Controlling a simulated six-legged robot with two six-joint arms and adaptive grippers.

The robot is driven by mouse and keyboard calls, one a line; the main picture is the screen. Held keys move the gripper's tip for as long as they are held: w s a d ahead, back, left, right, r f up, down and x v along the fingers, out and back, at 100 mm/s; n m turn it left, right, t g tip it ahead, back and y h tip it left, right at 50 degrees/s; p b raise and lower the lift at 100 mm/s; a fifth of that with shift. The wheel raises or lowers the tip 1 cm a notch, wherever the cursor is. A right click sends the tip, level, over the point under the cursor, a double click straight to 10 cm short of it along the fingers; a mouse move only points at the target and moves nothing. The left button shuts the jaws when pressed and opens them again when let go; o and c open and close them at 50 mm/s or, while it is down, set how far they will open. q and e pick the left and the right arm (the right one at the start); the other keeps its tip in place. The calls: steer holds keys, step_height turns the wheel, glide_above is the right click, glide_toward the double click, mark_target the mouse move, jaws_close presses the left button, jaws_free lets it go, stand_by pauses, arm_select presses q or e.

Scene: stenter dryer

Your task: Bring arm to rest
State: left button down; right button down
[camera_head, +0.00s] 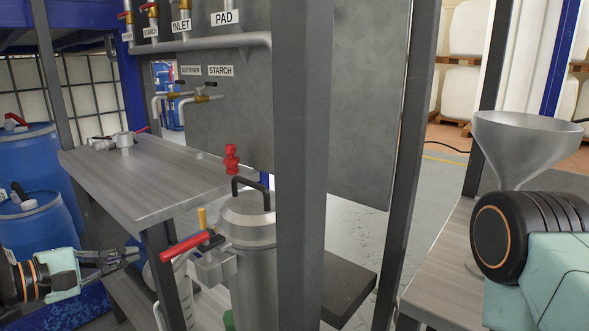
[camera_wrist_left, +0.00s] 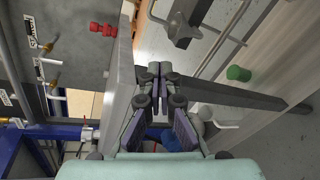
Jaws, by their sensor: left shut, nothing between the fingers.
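My left gripper (camera_head: 122,256) comes in from the left in the head view, low beside the grey bench and in front of the blue drums. In the left wrist view its two fingers (camera_wrist_left: 159,72) meet at the tips, with nothing between them. My right arm (camera_head: 540,240) fills the lower right of the head view as a black joint and a pale green link. My right gripper is outside both views.
A grey bench (camera_head: 130,185) stands close above my left gripper. Blue drums (camera_head: 38,230) are at left. A steel canister (camera_head: 248,225) with a red-handled valve and a dark upright post (camera_head: 300,150) stand in the middle. A metal funnel (camera_head: 525,140) is at right.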

arm_select(q)
steer(key=s+d+f+m+g+y, duration=0.2)
steer(key=s+f+m+g+y, duration=0.15)
steer(key=s+f, duration=0.4)
steer(key=s+d+f+m+g+y, duration=0.1)
steer(key=s+f+m+g+y, duration=0.3)
steer(key=f, duration=0.7)
steer(key=s+d+f+m+g, duration=0.2)
steer(key=s+d+f+m, duration=0.2)
steer(key=s, duration=0.7)
steer(key=s+d+f+m+g+y+p, duration=0.1)
steer(key=s+d+f+m+g, duration=0.1)
steer(key=s+f, duration=0.5)
steer(key=s+d+m, duration=0.1)
steer(key=s, duration=0.4)
steer(key=shift+s+d+m+g, duration=0.25)
steer(key=shift+d+m+g, duration=0.1)
steer(key=shift+y, duration=0.25)
